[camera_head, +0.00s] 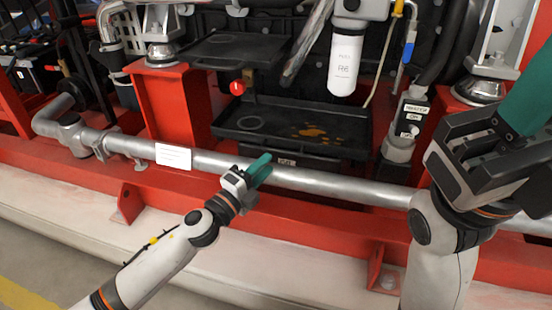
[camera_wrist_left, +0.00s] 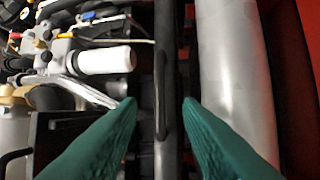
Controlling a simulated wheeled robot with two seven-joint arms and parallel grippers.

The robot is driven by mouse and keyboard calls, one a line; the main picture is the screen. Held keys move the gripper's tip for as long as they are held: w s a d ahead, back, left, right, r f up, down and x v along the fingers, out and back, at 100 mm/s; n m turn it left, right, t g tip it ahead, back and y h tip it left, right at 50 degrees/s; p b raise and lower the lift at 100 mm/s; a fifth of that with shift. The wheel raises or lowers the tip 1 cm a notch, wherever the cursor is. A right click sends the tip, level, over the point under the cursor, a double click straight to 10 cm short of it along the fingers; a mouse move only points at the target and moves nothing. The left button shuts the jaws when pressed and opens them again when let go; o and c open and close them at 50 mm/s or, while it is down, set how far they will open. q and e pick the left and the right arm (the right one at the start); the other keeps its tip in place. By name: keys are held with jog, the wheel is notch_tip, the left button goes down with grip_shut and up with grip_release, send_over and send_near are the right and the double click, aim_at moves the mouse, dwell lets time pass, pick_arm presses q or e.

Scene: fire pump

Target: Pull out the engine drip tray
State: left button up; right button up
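The black engine drip tray (camera_head: 352,143) lies low behind a silver pipe, with orange-yellow stains on its floor. In the left wrist view, a dark vertical bar with a thin black handle (camera_wrist_left: 161,90) on it lies between my fingers; it looks like the tray's front edge. My left gripper (camera_head: 262,164) is just in front of the pipe and tray. Its green fingers (camera_wrist_left: 156,106) are apart on either side of the bar, and no contact shows. My right gripper (camera_head: 520,110) is raised at the right, with its fingers partly cut off by the picture edge.
The silver pipe (camera_head: 320,184) crosses in front of the tray, with a white label (camera_head: 174,156). A red frame beam (camera_head: 300,218) runs below it. A white filter (camera_head: 344,62) hangs above the tray. Another black tray (camera_head: 235,48) sits higher up.

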pick_arm(q)
jog(key=shift+b+x, duration=0.55)
jog(key=shift+x, duration=2)
grip_shut()
